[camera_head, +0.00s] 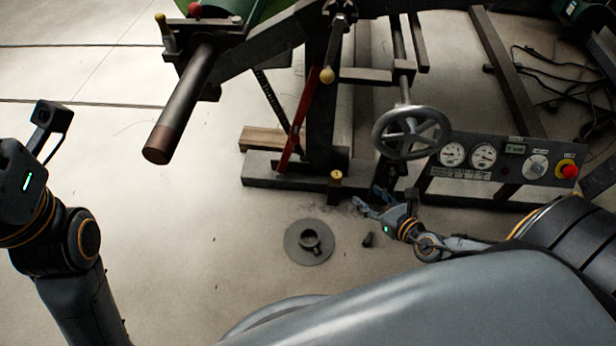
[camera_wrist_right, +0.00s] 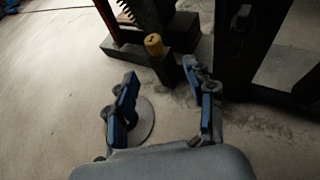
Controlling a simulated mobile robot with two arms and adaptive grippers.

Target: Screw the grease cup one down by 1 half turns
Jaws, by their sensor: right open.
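The grease cup (camera_head: 336,175) is a small brass-yellow cylinder standing upright on the dark foot of the machine frame. It shows in the right wrist view as a yellow cap (camera_wrist_right: 154,45) with a small dark mark on top. My right gripper (camera_head: 367,197) is open and empty, to the right of the cup and nearer to me. In the right wrist view its blue fingers (camera_wrist_right: 159,71) are spread, with the cup beyond the gap between the tips, apart from both. My left arm is at the left edge; its gripper fingers do not show.
A grey handwheel (camera_head: 411,132) and a gauge panel (camera_head: 510,160) with a red button stand to the right. A red lever (camera_head: 291,150) rises left of the cup. A round grey plate (camera_head: 296,256) with a ring lies on the floor. The floor at left is clear.

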